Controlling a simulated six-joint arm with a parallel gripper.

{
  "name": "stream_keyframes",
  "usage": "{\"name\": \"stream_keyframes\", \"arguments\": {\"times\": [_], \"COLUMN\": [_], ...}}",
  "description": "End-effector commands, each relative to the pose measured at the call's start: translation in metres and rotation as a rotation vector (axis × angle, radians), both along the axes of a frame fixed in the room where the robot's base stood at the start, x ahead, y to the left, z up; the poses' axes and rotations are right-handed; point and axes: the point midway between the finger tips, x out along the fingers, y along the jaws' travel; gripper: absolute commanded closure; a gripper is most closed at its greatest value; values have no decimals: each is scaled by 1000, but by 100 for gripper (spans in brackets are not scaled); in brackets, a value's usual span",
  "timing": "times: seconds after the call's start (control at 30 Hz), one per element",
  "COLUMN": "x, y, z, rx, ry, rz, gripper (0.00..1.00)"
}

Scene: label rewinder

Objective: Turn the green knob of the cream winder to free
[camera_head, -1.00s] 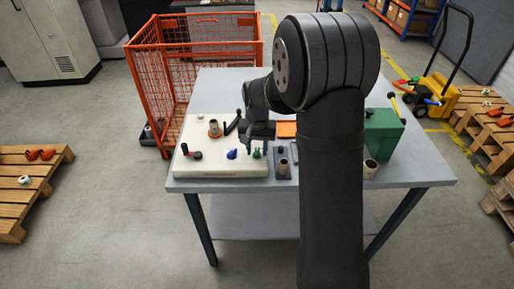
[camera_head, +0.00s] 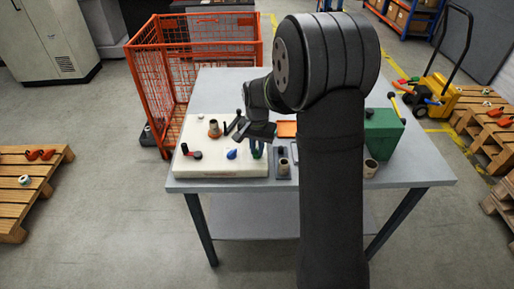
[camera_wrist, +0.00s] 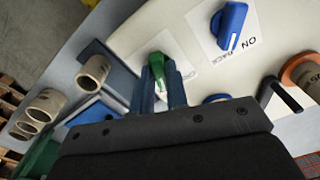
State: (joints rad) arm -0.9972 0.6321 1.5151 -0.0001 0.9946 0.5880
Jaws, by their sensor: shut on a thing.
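The cream winder (camera_head: 212,165) is a low cream box on the left part of the table. Its green knob (camera_wrist: 160,68) sits on a white label in the wrist view; the label's writing there is too small to read. My gripper (camera_wrist: 161,80) is shut on the green knob, one finger on each side of it. In the head view my gripper (camera_head: 257,150) is at the right front of the winder, hiding most of the knob. A blue knob (camera_wrist: 231,24) with a label reading "ON" stands beside it, and also shows in the head view (camera_head: 232,154).
A green box (camera_head: 383,134) stands on the table's right, an orange mesh cage (camera_head: 165,90) behind left.

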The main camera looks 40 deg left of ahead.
Motion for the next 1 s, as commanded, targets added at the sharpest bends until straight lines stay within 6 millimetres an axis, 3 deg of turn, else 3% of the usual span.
{"name": "stream_keyframes", "arguments": {"times": [0.4,0.97,1.0], "x": [0,0,0], "y": [0,0,0], "z": [1,1,1], "rx": [1,1,1], "ry": [-1,-1,-1], "rz": [-214,-251,-251], "gripper": [100,100,80]}}
